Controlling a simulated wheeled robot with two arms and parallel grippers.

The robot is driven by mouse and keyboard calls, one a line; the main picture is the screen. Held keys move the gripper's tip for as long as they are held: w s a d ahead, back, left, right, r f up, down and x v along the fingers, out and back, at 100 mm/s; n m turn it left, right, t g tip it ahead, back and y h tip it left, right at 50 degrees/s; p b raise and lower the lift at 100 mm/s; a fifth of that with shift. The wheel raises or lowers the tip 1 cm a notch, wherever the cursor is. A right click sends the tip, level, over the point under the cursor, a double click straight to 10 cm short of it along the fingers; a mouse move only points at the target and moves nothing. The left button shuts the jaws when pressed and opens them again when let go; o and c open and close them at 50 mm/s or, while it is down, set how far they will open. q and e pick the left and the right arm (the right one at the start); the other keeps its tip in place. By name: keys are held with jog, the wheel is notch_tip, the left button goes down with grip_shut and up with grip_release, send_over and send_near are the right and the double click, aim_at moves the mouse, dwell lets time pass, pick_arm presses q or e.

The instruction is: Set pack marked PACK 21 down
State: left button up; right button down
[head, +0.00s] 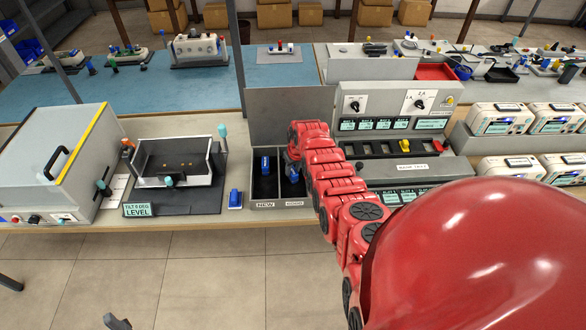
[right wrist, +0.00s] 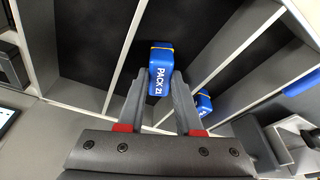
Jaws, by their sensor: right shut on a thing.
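The blue pack marked PACK 21 (right wrist: 160,75) has a yellow stripe and sits between the fingertips of my right gripper (right wrist: 158,88), which is shut on it. In the head view the same pack (head: 293,174) shows below my right gripper (head: 292,160), at the right compartment of a grey two-compartment bin (head: 258,204). I cannot tell whether its underside touches the compartment floor. The left compartment, marked NEW, holds another blue pack (head: 265,165), also seen in the right wrist view (right wrist: 203,102).
A blue pack (head: 235,199) lies on the bench left of the bin. A tilt fixture (head: 172,198) stands farther left. A grey panel (head: 290,115) rises behind the bin, and a slotted tester (head: 405,170) stands to its right. Thin dividers (right wrist: 127,62) separate the compartments.

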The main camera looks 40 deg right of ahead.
jog(key=shift+f, duration=0.2)
jog(key=c, duration=0.6)
grip_release()
jog(key=shift+r, duration=0.1)
jog(key=shift+r, duration=0.2)
